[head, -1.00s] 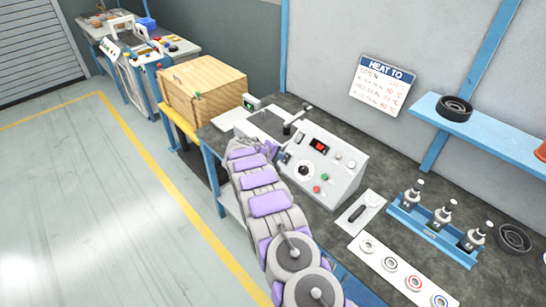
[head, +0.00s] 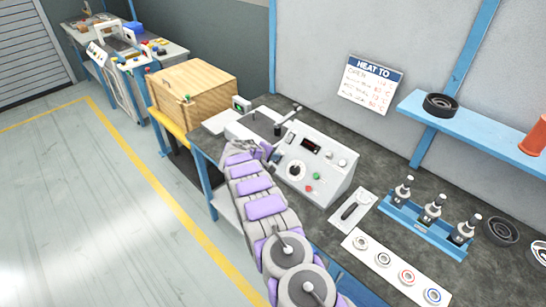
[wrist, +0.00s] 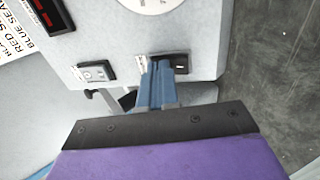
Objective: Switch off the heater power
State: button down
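The grey heater control box (head: 322,171) stands on the bench, with a display (head: 310,145), a dial and coloured buttons on its sloped face. In the wrist view, its panel carries two black-framed rocker switches. The left switch (wrist: 96,70) is clear of my gripper. The right switch (wrist: 181,63) is partly hidden behind the tips of my gripper (wrist: 160,66). The blue fingers are together with nothing between them, and the tips appear to touch this switch. The labels beside the switches are too small to read. In the head view, my gripper (head: 274,152) is at the box's left side.
A wooden crate (head: 192,85) is left of the box. A black-handled tool on a white plate (head: 352,211), a blue rack (head: 425,229) and a strip of rings (head: 396,269) lie to the right. A blue shelf (head: 480,130) is above. The floor at left is clear.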

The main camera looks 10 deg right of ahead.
jog(key=shift+d, duration=0.25)
jog(key=shift+w+d+r, duration=0.15)
jog(key=shift+d+r, duration=0.1)
jog(key=shift+r, duration=0.4)
jog(key=shift+a, duration=0.25)
jog(key=shift+a+r, duration=0.35)
jog(key=s+a+r+p, duration=0.2)
jog(key=s+a+r, duration=0.3)
jog(key=r, duration=0.5)
jog(key=shift+a, duration=0.55)
jog(key=shift+r, duration=0.1)
